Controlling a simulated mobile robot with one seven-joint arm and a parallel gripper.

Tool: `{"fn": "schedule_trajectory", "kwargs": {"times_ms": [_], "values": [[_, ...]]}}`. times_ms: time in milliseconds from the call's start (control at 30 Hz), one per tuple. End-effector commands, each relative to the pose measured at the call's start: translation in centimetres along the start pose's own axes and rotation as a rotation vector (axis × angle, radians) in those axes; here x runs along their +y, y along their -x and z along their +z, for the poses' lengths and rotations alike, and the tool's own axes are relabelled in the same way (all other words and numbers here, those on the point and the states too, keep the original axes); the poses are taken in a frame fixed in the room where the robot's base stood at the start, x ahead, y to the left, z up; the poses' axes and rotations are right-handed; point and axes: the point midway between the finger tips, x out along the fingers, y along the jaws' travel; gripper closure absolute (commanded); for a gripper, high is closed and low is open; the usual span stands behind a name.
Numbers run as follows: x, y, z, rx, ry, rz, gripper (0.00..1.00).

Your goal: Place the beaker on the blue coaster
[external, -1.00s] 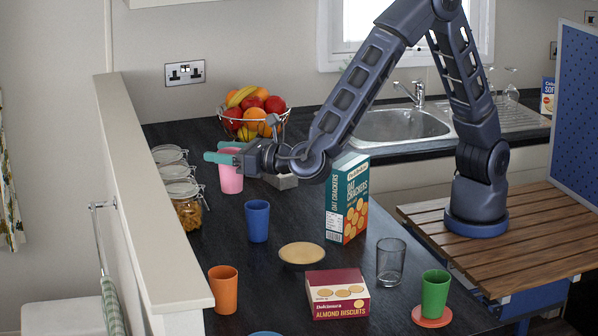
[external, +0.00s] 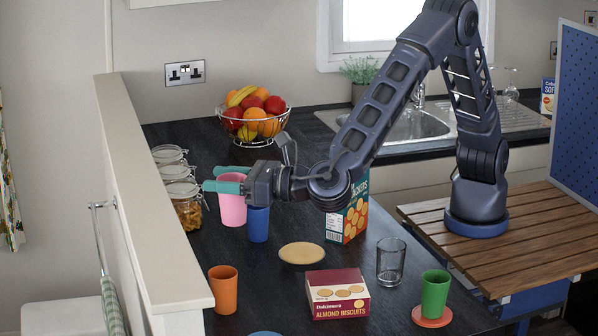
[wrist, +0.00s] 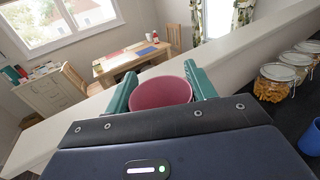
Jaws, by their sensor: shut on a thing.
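A pink beaker (external: 232,209) is between the teal fingers of my gripper (external: 217,179), which is shut on it. It stands upright, just left of and partly behind the blue cup (external: 257,226); I cannot tell whether its base touches the counter. In the wrist view the beaker (wrist: 162,93) shows its open rim between the two fingers. The blue coaster (external: 265,334) shows only as a sliver at the bottom edge of the external view, well in front of the beaker. The rest of the coaster is out of frame.
An orange cup (external: 223,290), biscuit box (external: 338,294), tan disc (external: 302,253), clear glass (external: 390,262) and cracker box (external: 356,215) stand on the counter. A green cup (external: 435,294) sits on a red coaster (external: 431,320). Jars (external: 186,208) and a ledge (external: 150,190) line the left.

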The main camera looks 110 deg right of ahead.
Motion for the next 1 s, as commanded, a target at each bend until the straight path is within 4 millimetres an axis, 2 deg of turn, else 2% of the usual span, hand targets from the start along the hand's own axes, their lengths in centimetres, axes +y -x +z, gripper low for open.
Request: {"fn": "schedule_trajectory", "kwargs": {"times_ms": [33,200,300,400,533,633,1000], "values": [[2.3,1.3,-0.1,0.0,0.0,0.021,0.67],[7.9,4.7,0.2,-0.001,-0.001,0.069,0.67],[10.2,6.3,0.2,0.0,-0.001,0.091,0.67],[11.8,7.5,0.3,0.0,-0.001,0.106,0.67],[12.8,8.3,0.0,0.0,0.0,0.116,0.67],[12.9,8.4,-1.2,0.001,0.002,0.117,0.67],[12.8,8.3,-9.1,0.002,0.003,0.116,0.67]]}}
